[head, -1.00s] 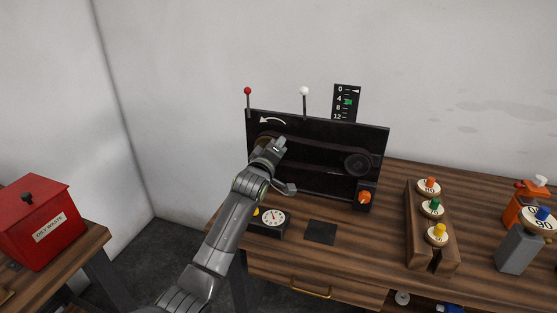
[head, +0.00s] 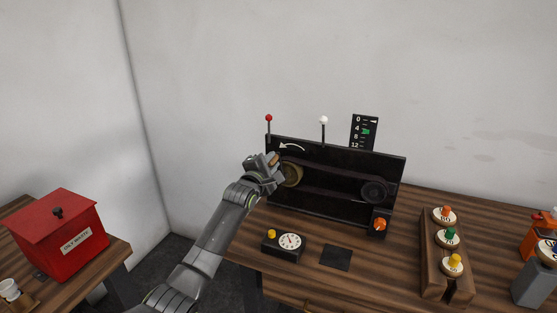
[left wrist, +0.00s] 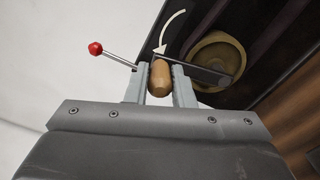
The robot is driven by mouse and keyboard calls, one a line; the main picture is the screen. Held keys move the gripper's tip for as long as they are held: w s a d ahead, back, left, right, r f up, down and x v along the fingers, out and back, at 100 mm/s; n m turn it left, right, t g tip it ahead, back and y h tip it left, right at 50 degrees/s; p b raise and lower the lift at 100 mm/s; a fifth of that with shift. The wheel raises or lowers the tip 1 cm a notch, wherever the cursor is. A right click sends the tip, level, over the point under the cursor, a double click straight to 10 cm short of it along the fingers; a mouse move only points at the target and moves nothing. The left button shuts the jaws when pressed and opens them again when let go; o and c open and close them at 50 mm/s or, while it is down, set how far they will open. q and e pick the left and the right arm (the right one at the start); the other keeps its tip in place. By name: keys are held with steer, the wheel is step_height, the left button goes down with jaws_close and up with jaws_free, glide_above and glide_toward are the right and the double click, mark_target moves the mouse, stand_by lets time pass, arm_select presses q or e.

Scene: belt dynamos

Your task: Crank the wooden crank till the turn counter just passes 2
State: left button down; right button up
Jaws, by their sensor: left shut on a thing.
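The black belt panel (head: 335,185) stands upright on the workbench. A brass-coloured wheel (head: 292,174) sits at its left end and shows large in the left wrist view (left wrist: 218,62). The wooden crank handle (left wrist: 161,78) lies between the two fingers of my left gripper (left wrist: 160,85), which is shut on it. In the head view my left gripper (head: 270,165) is at the panel's upper left, left of the wheel. The turn counter appears to be the black scale (head: 364,132) marked 0 to 12, with a green pointer near 4. My right gripper is out of view.
A red-knobbed lever (head: 268,118) and a white-knobbed lever (head: 323,119) rise from the panel. A dial box (head: 285,244) with a yellow button stands in front. A wooden rack (head: 433,262) of weights is at right, a red bin (head: 58,236) at left.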

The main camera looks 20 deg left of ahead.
arm_select(q)
steer(key=shift+a+f+n+p, duration=0.15)
steer(key=shift+a+n+p, duration=0.3)
steer(key=shift+a+n, duration=0.25)
steer(key=shift+a+f+n+p, duration=0.15)
steer(key=shift+a+n+p, duration=0.3)
steer(key=shift+n, duration=0.35)
steer(key=shift+f, duration=0.1)
steer(key=c, duration=1.3)
jaws_free()
steer(key=shift+o, duration=0.2)
steer(key=s+b, duration=0.1)
steer(key=s, duration=1.6)
steer(key=shift+s+a+b, duration=0.2)
steer(key=shift+a+b, duration=0.15)
steer(key=shift+b, duration=0.05)
